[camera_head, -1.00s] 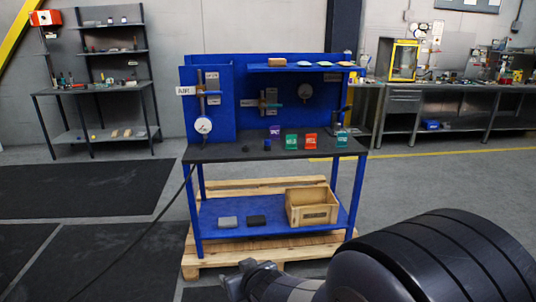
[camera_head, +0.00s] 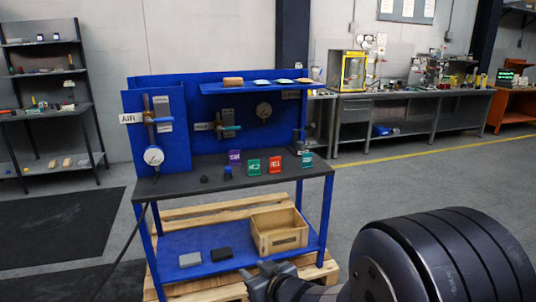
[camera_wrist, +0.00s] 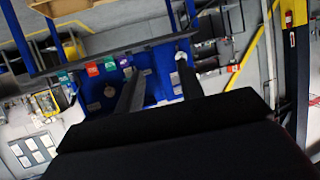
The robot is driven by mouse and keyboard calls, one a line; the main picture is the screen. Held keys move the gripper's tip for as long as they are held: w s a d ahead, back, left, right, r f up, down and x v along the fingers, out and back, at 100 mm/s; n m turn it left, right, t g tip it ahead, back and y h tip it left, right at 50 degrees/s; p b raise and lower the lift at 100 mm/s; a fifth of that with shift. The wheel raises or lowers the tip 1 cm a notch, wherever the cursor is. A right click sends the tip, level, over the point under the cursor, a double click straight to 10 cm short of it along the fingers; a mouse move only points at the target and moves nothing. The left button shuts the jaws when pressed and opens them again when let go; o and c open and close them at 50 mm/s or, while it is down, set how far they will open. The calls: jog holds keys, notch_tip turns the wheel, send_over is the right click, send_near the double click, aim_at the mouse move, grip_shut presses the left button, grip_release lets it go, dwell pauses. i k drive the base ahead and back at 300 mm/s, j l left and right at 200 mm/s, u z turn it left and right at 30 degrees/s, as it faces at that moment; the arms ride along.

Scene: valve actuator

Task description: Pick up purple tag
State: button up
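The purple tag (camera_head: 235,157) stands on the dark top of the blue workbench (camera_head: 300,177), left of the green tag (camera_head: 253,166). It also shows in the wrist view (camera_wrist: 124,61), in a tilted picture. My gripper (camera_head: 262,280) is low in the head view, in front of the bench and well apart from the tag. In the wrist view my two gripper fingers (camera_wrist: 161,64) are spread, with nothing held between them.
A red tag (camera_head: 275,165) and a teal tag (camera_head: 306,158) stand right of the green one. Small dark pieces (camera_head: 204,179) lie on the bench top. A wooden crate (camera_head: 280,243) sits on the lower shelf. A pallet (camera_head: 215,212) lies beneath. Floor right of the bench is clear.

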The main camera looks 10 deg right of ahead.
aim_at(233, 155)
jog(key=i+j+z, duration=0.2)
jog(key=i, duration=0.3)
jog(key=i+j+z, duration=0.15)
jog(key=i, duration=0.35)
jog(key=i+j+z, duration=0.2)
jog(key=i+j, duration=0.55)
jog(key=i, duration=0.15)
jog(key=i+j, duration=0.3)
jog(key=i, duration=0.2)
